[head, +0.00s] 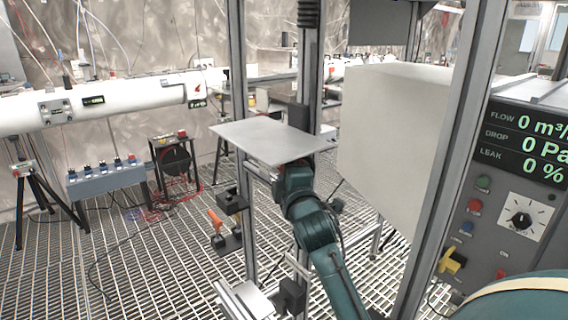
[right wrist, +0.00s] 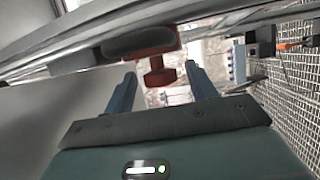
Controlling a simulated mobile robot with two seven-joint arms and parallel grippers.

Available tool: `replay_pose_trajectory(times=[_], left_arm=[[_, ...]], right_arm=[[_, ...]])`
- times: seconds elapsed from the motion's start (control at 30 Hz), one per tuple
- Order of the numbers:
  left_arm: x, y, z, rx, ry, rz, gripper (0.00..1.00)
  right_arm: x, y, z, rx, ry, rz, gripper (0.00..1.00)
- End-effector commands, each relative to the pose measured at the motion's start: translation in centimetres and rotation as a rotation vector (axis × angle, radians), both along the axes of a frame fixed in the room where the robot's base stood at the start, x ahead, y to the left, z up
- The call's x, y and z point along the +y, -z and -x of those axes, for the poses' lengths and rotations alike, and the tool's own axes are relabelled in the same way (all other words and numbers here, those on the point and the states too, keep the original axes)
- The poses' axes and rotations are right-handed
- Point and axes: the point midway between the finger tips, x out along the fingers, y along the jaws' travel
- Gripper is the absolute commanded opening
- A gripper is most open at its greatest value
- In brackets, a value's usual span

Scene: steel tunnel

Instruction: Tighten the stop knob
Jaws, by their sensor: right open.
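In the right wrist view, a small red T-shaped knob (right wrist: 160,77) shows ahead, beneath a red block with a dark rounded pad (right wrist: 140,42). My right gripper (right wrist: 163,82) is open, its two fingers pointing towards the knob, one on each side in the picture. I cannot tell whether the knob lies between the fingers or beyond their tips; no contact is visible. In the head view, my right arm reaches up to a flat grey plate (head: 268,140), which hides the fingers and the knob. My left gripper is not in view.
Metal uprights (head: 238,120) stand close around my right arm. A large pale box (head: 390,150) is right of the arm. An orange handle (head: 215,220) sits on a lower bracket at left. A control panel (head: 510,215) with a yellow knob (head: 452,262) is at far right.

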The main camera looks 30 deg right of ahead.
Motion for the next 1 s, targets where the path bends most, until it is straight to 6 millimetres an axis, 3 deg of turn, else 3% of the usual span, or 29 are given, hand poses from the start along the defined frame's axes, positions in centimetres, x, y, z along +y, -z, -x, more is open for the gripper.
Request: replay_pose_trajectory(times=[0.43, 1.0], left_arm=[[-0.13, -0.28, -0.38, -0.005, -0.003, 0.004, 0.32], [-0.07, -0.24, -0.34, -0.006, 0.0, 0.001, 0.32]], right_arm=[[-0.35, -0.1, -1.04, 0.001, 0.0, -0.001, 0.56], [-0.33, -0.1, -1.01, 0.0, -0.001, -0.001, 0.12]])
